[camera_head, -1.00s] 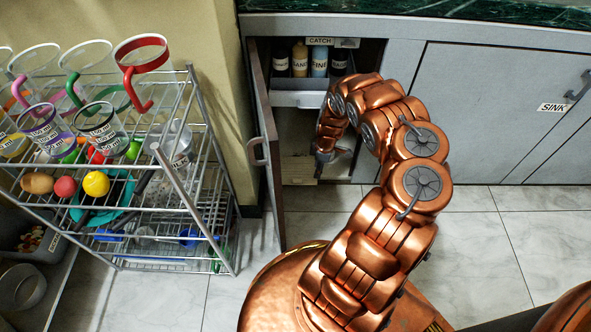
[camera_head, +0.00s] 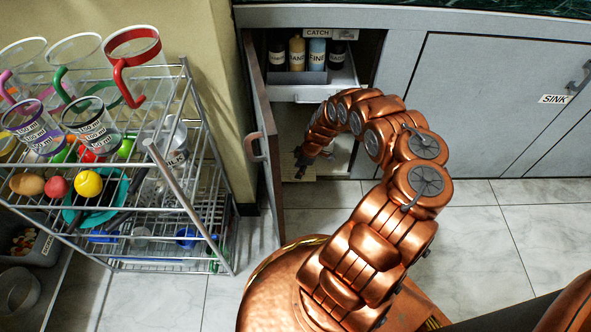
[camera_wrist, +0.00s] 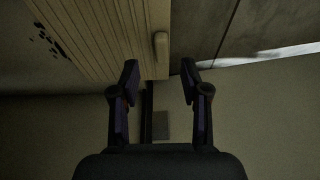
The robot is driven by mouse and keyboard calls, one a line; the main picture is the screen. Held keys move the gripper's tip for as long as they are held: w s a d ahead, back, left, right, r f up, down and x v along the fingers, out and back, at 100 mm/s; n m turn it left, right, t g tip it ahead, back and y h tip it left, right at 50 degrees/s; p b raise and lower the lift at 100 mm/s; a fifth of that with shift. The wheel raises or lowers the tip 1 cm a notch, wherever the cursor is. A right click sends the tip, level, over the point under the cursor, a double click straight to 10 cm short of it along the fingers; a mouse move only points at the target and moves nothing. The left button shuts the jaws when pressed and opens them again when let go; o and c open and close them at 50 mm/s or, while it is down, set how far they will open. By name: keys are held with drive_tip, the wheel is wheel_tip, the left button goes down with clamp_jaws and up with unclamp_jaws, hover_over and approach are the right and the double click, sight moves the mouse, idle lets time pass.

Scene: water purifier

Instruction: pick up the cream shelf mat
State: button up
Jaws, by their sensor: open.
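The cream shelf mat (camera_wrist: 105,35) is a ribbed, slatted panel in the upper left of the wrist view, with a small rounded tab (camera_wrist: 160,50) at its right edge. In the head view, a pale strip of the mat (camera_head: 304,175) shows low in the open cabinet, partly hidden by my gripper. My gripper (camera_wrist: 159,78) is open and empty. Its fingertips are near the mat's edge, with the tab ahead of the gap between them. I cannot tell whether they touch the mat. In the head view my gripper (camera_head: 303,162) is inside the cabinet's lower opening.
The open cabinet door (camera_head: 266,150) stands just left of my gripper. A white tray (camera_head: 310,94) with several labelled bottles is above it. A wire rack (camera_head: 190,225) with jugs and balls stands at the left.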

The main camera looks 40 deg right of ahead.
sight(289, 171)
drive_tip(key=b+x, duration=0.2)
drive_tip(key=x, duration=0.2)
drive_tip(key=shift+s+f+b, duration=0.1)
drive_tip(key=shift+f+b, duration=0.2)
drive_tip(key=shift+b, duration=0.1)
drive_tip(key=shift+r, duration=0.1)
drive_tip(key=shift+c, duration=0.4)
clamp_jaws()
